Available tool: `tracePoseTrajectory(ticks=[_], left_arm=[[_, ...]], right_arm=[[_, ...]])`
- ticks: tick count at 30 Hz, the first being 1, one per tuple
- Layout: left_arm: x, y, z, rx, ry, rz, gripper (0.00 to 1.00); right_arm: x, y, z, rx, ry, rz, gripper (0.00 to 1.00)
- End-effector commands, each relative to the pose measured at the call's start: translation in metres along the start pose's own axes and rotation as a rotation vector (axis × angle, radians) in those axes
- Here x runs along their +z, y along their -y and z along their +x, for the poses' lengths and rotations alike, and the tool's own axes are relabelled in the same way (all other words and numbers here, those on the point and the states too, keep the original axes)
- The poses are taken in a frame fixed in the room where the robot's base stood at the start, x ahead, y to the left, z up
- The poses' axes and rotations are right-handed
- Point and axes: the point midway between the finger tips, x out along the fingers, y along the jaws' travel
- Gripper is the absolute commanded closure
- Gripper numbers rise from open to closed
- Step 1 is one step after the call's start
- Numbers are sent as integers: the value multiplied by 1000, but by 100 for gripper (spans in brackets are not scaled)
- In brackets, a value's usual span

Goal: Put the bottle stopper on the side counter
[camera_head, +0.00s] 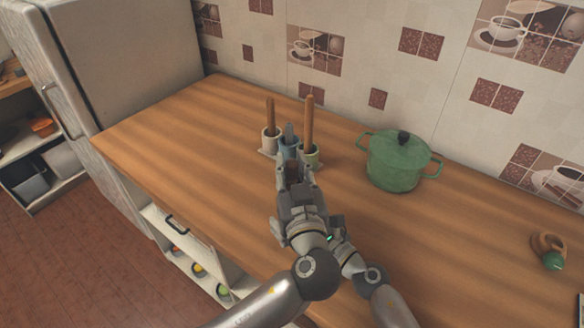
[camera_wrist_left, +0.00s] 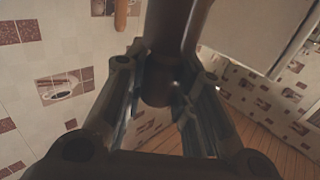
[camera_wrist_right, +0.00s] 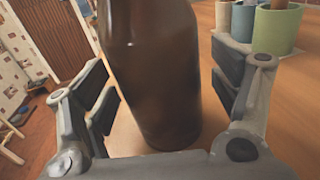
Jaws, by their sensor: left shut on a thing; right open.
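A dark brown bottle (camera_wrist_right: 155,70) stands on the wooden counter (camera_head: 190,130). My right gripper (camera_wrist_right: 168,80) is open, with its fingers apart on either side of the bottle body. In the left wrist view, which is upside down, the bottle neck (camera_wrist_left: 178,25) comes in from the top. My left gripper (camera_wrist_left: 160,95) is shut on the dark stopper (camera_wrist_left: 157,92) at the end of the neck; I see no clear gap between them. In the head view my left gripper (camera_head: 294,176) hides most of the bottle and my right gripper.
A holder with several cups (camera_head: 311,156) and upright wooden handles stands just behind. A green lidded pot (camera_head: 392,172) is to its right. A small wooden and green item (camera_head: 550,258) lies far right. Another wooden surface (camera_head: 12,80) shows at the left edge. The counter's left part is clear.

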Motion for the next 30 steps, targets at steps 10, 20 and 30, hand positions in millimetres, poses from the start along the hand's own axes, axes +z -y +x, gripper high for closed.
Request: tracePoseTrajectory(ticks=[10,20,30], left_arm=[[3,0,0,0,0,-1,61],[3,0,0,0,0,0,54],[5,-1,-24,3,7,-5,54]], right_arm=[[-5,0,0,0,0,0,18],[-5,0,0,0,0,0,18],[4,0,0,0,0,0,18]])
